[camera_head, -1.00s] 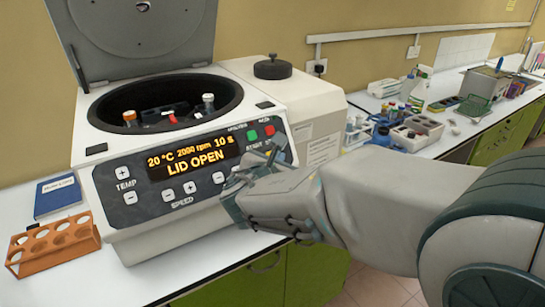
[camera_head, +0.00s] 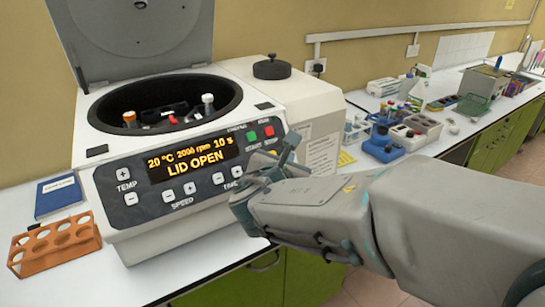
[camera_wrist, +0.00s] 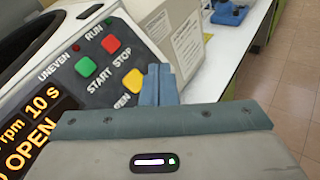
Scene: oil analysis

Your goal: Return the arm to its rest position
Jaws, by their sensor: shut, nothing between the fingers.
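My gripper (camera_head: 284,152) is in front of the right side of the centrifuge's control panel, its shut fingers pointing toward the buttons. In the wrist view the closed fingertips (camera_wrist: 158,84) show beside the yellow button (camera_wrist: 133,81), with nothing between them. I cannot tell whether they touch the panel. The centrifuge (camera_head: 150,238) stands with its lid (camera_head: 136,35) raised, and its display (camera_head: 193,160) reads "LID OPEN". Capped tubes (camera_head: 208,103) stand in its open rotor chamber. The green start button (camera_wrist: 87,67) and red stop button (camera_wrist: 110,46) are visible in the wrist view.
An orange tube rack (camera_head: 55,247) and a blue book (camera_head: 58,197) lie left of the centrifuge. Bottles, racks and a microscope-like blue device (camera_head: 383,146) stand on the side counter at right. Open floor (camera_wrist: 283,80) shows beyond the counter edge.

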